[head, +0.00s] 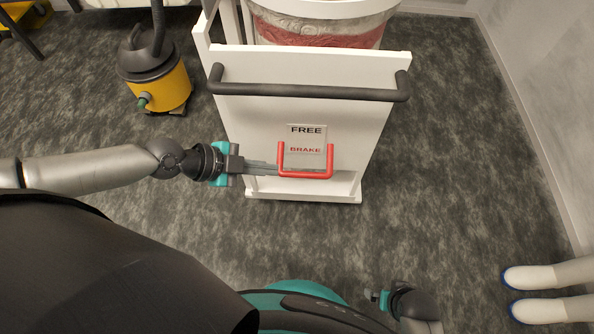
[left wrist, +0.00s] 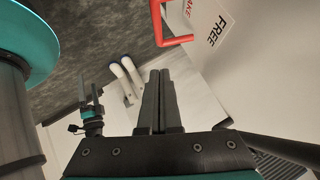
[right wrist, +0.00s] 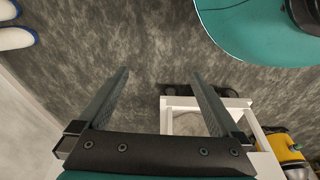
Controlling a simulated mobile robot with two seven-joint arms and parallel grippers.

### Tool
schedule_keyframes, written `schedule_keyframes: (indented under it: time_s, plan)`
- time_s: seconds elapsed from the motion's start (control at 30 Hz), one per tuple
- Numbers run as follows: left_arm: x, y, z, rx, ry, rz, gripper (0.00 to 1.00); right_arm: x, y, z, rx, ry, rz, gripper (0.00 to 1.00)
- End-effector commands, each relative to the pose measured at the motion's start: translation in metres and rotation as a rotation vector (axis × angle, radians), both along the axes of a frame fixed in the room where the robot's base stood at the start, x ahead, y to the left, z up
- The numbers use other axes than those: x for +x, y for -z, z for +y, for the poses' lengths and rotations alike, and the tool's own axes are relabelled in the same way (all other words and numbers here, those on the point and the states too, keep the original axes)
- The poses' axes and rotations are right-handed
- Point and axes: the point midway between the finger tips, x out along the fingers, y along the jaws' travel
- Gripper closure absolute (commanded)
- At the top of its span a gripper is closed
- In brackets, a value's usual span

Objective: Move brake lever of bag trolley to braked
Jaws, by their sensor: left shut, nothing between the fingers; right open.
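The white bag trolley (head: 300,115) stands in front of me with a dark push bar (head: 310,92) across its top. A label plate (head: 306,138) on its panel reads FREE above and BRAKE below. The red U-shaped brake lever (head: 306,175) has its crossbar low, just below the word BRAKE. It also shows at the top of the left wrist view (left wrist: 178,41). My left gripper (head: 276,170) is shut and empty, its fingertips at the lever's left side; whether they touch it I cannot tell. My right gripper (head: 373,296) is open and empty, low and apart from the trolley.
A bag with a red band (head: 320,35) sits on the trolley. A yellow and black vacuum cleaner (head: 158,80) stands on the floor to the left. A person's feet in white shoes (head: 535,292) are at the lower right. The carpet (head: 450,150) right of the trolley is clear.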

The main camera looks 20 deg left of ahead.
Motion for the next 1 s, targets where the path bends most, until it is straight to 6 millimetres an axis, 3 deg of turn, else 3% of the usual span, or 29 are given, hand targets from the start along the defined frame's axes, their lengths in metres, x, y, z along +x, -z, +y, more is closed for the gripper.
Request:
schedule_keyframes:
  time_s: [0.23,0.6,1.0]
  plan:
    - [0.017,0.021,-0.021,-0.004,-0.001,-0.001,1.0,0.0,0.001,0.0,-0.001,0.0,0.005,0.0]
    - [0.045,0.059,-0.056,-0.003,-0.001,-0.002,1.0,0.011,-0.024,0.008,0.012,0.003,-0.014,0.0]
    - [0.055,0.086,-0.049,-0.001,-0.001,0.0,1.0,0.033,-0.061,0.011,0.02,0.005,-0.075,0.0]
